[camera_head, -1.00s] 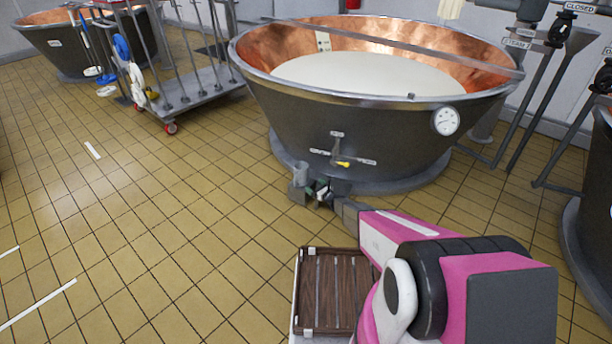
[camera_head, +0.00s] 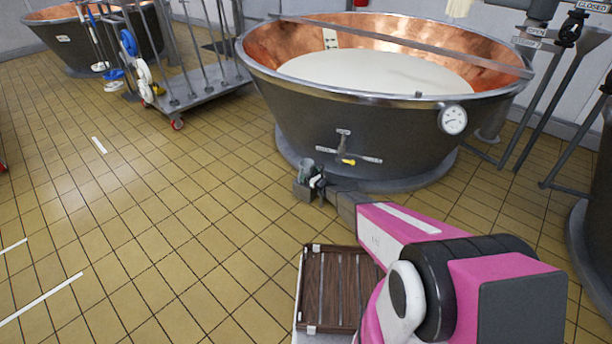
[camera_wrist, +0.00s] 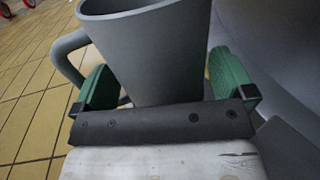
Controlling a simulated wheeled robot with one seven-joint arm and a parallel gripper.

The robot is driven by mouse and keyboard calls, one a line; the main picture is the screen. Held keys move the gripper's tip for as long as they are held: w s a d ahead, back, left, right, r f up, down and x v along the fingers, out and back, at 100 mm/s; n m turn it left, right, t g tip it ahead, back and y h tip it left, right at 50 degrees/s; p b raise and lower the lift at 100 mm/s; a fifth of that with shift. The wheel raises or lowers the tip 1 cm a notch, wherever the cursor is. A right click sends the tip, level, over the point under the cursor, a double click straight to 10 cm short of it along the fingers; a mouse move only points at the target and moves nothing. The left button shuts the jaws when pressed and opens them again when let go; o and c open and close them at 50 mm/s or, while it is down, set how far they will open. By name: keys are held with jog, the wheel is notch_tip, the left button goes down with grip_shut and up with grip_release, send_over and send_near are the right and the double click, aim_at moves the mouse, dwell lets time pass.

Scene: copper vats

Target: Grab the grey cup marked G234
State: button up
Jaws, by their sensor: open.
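A grey cup (camera_wrist: 150,50) with a handle on its left fills the upper middle of the wrist view. It stands between the two green fingers of my gripper (camera_wrist: 165,88), which are open on either side of it. No mark is readable on the side I see. In the head view the cup (camera_head: 306,168) is small, in front of the vat's base. My gripper (camera_head: 314,180) is right at it there, partly hiding it. I cannot tell whether either finger touches the cup.
A large copper-lined vat (camera_head: 375,135) with pale liquid, a gauge (camera_head: 453,120) and a yellow-handled tap (camera_head: 347,161) stands right behind the cup. A wooden-slatted tray (camera_head: 337,290) is near my arm. A wheeled rack (camera_head: 205,87) is at upper left.

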jog(key=shift+w+a, duration=0.1)
jog(key=shift+c, duration=0.3)
jog(key=c, duration=0.7)
jog(key=shift+o, duration=0.2)
